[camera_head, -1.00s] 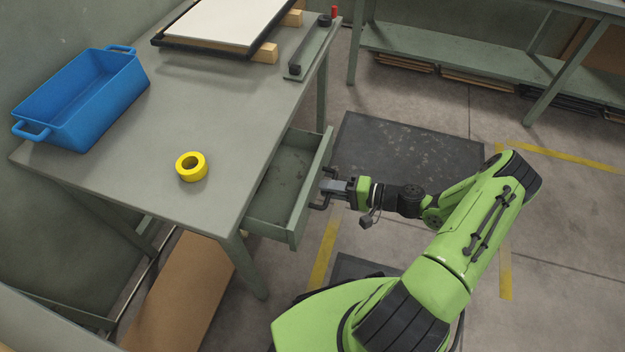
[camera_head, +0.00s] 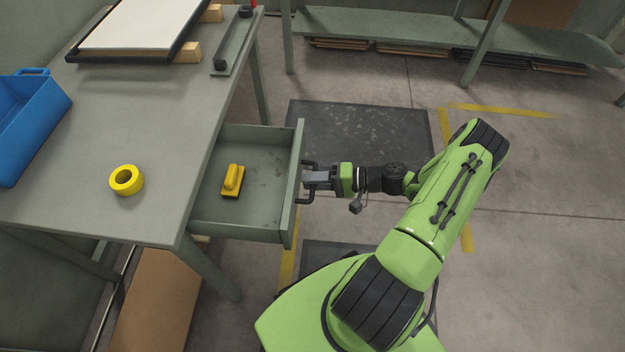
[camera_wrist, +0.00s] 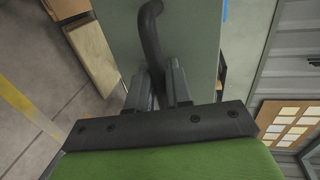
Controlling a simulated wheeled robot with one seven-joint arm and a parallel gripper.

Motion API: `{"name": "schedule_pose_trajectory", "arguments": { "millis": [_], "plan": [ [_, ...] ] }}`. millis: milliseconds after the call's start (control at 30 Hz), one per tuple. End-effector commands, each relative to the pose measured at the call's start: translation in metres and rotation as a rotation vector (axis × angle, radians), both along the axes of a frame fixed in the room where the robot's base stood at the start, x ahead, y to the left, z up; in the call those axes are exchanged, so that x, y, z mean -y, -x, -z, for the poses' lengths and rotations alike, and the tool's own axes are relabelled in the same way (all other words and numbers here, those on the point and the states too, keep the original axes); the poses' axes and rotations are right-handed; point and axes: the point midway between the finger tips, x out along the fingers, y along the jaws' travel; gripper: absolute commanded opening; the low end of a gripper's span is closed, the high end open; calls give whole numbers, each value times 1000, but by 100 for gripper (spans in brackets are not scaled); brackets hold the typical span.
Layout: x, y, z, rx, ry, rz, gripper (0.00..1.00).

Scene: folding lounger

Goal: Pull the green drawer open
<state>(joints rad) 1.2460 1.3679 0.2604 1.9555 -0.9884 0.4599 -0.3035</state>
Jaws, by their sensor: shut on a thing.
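The green drawer (camera_head: 262,214) stands pulled well out from the right side of the green table, in the head view. A yellow tool with a handle (camera_head: 233,181) lies inside it on the drawer floor. My gripper (camera_head: 307,179) is at the outer face of the drawer front and is shut on the dark drawer handle (camera_head: 305,165). In the wrist view the handle (camera_wrist: 151,40) is a dark curved bar that runs down between the fingers. The fingers hide part of it.
The table (camera_head: 95,135) carries a yellow tape roll (camera_head: 115,187), a blue bin (camera_head: 30,125) and a framed white panel (camera_head: 140,25). A shelf bench (camera_head: 440,45) stands at the back. The floor right of my arm is clear.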

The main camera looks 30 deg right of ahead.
Motion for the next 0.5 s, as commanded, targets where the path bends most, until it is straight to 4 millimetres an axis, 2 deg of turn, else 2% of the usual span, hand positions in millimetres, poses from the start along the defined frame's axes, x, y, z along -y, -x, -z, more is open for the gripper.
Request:
{"name": "schedule_pose_trajectory", "arguments": {
  "millis": [33, 67, 167, 500],
  "plan": [
    [0, 0, 1, -2, 1, 0, 0],
    [0, 0, 1, -2, 1, 0, 21],
    [0, 0, 1, -1, 0, 0, 34],
    [0, 0, 0, 0, 0, 0, 34]
  ]
}}
